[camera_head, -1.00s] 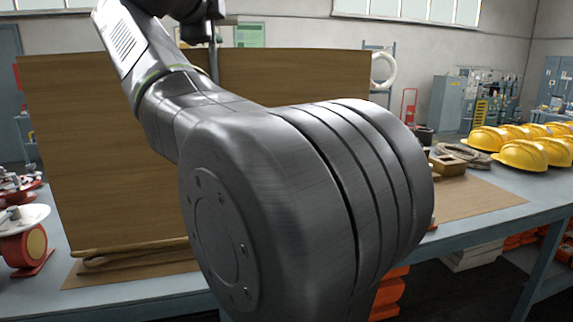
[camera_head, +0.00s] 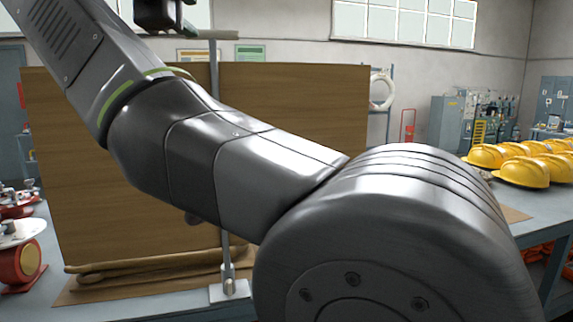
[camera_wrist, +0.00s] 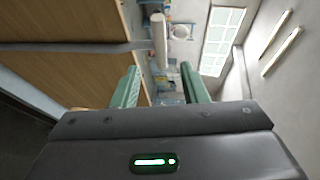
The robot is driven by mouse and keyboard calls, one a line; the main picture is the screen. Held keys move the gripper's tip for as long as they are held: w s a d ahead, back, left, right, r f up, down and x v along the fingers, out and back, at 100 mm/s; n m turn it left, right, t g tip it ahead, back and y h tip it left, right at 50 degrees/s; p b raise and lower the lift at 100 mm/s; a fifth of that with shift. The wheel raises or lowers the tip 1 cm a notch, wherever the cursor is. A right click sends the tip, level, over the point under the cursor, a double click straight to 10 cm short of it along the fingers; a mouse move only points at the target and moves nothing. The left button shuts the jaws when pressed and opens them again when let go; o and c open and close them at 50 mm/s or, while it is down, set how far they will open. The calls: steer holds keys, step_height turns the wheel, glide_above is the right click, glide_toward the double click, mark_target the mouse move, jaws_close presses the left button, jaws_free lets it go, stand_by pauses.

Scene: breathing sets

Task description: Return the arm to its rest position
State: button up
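My arm (camera_head: 255,165) fills the middle of the head view, its big rounded joint low at right and its upper link rising to the top left. In the wrist view my gripper (camera_wrist: 160,85) shows two green fingers set well apart, with nothing held between them. In the head view only a dark part near the arm's end shows at the top edge; the fingertips are out of frame. A metal stand (camera_head: 214,75) with a crossbar rises behind the arm; its pole and pale crossbar (camera_wrist: 159,40) also show beyond the fingers in the wrist view.
A large brown board (camera_head: 300,100) stands upright on the blue-grey workbench (camera_head: 130,303). Several yellow helmets (camera_head: 521,172) stand at the right. A red-and-white device (camera_head: 22,262) is at the left. The arm hides much of the bench's middle.

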mark_target(212, 31)
steer(key=p+x, duration=0.3)
steer(key=x, duration=1)
steer(key=shift+w, duration=0.25)
steer(key=shift+a+r+n+y+p, duration=0.1)
steer(key=shift+r+n+y+p, duration=0.1)
steer(key=shift+n+y+p, duration=0.3)
steer(key=shift+s+r+n+y+p, duration=0.1)
steer(key=shift+s+n+y+p, duration=0.25)
steer(key=shift+y+p, duration=0.55)
steer(key=shift+w+a+n+y+p, duration=0.2)
steer(key=shift+n+y+p, duration=0.3)
steer(key=shift+p, duration=0.4)
steer(key=shift+n+y+p, duration=0.3)
steer(key=shift+n+p, duration=0.05)
steer(key=shift+p, duration=0.5)
steer(key=shift+a+n+y+p, duration=0.1)
steer(key=shift+n+y+p, duration=0.4)
steer(key=shift+p, duration=0.75)
steer(key=shift+s+y+p, duration=0.15)
steer(key=shift+y+p, duration=0.45)
steer(key=shift+p, duration=0.65)
